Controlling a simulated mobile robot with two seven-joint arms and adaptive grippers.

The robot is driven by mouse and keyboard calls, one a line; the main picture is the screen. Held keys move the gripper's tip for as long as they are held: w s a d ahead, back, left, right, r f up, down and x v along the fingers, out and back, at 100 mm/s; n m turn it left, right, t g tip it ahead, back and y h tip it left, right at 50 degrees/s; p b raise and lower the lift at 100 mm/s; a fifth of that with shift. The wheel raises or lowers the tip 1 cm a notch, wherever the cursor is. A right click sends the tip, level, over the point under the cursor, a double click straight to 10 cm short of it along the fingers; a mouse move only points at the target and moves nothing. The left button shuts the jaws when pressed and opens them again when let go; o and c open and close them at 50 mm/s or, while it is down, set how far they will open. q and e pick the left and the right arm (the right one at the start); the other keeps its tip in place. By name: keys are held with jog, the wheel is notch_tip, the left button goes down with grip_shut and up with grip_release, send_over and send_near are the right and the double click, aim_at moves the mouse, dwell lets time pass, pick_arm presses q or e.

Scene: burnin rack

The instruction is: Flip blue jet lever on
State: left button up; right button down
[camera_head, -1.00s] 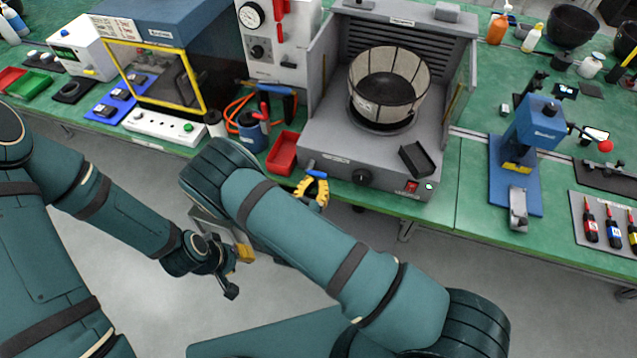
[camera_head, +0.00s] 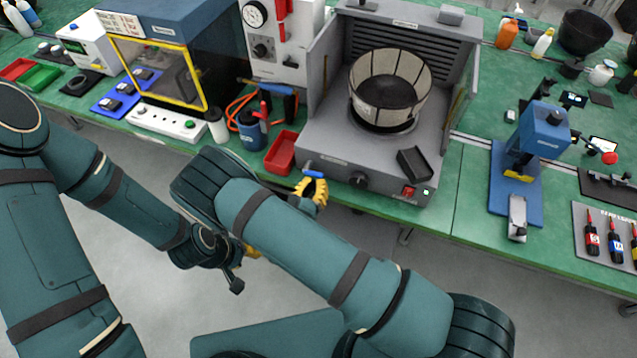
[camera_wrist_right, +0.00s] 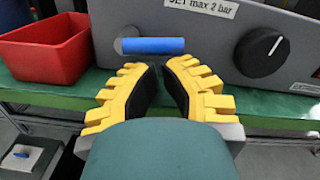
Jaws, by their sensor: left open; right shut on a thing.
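The blue jet lever (camera_head: 314,174) sticks out of the front of the grey jet station (camera_head: 345,150). In the right wrist view the lever (camera_wrist_right: 153,46) lies level, below the "JET max 2 bar" label and left of a black knob. My right gripper (camera_wrist_right: 158,68) has yellow fingers with black pads, drawn close together and shut at the lever. Its tips sit just below the lever's blue handle in that view; the exact contact is hidden. In the head view my right gripper (camera_head: 313,188) is at the bench edge. My left gripper (camera_head: 234,272) is open and empty, low in front of the bench.
A red bin (camera_head: 282,153) stands just left of the lever. A black knob (camera_head: 358,180) and a red switch (camera_head: 408,192) are on the station front to the right. A mesh basket (camera_head: 390,85) sits on the station. A blue press (camera_head: 540,135) is further right.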

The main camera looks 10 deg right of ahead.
jog(key=shift+s+d+r+n+p, duration=0.15)
jog(key=shift+r+n+p, duration=0.3)
jog(key=shift+n, duration=0.75)
jog(key=n, duration=0.1)
jog(key=r+n+p, duration=0.1)
jog(key=n, duration=0.2)
jog(key=shift+d+r+p, duration=0.1)
jog(key=shift+r+p, duration=0.2)
jog(key=shift+p, duration=0.05)
jog(key=n, duration=0.2)
jog(key=r+n+p, duration=0.1)
jog(key=n, duration=0.1)
jog(key=shift+r+y, duration=0.1)
jog(key=shift+y, duration=0.3)
jog(key=shift+w+a+r+n+p, duration=0.15)
jog(key=shift+a+r+n+p, duration=0.2)
jog(key=shift+n, duration=0.55)
jog(key=shift+w+r+n+p, duration=0.15)
jog(key=shift+n+p, duration=0.3)
jog(key=shift+n, duration=0.45)
jog(key=shift+a+r, duration=0.1)
jog(key=shift+r, duration=0.05)
jog(key=shift+s, duration=0.1)
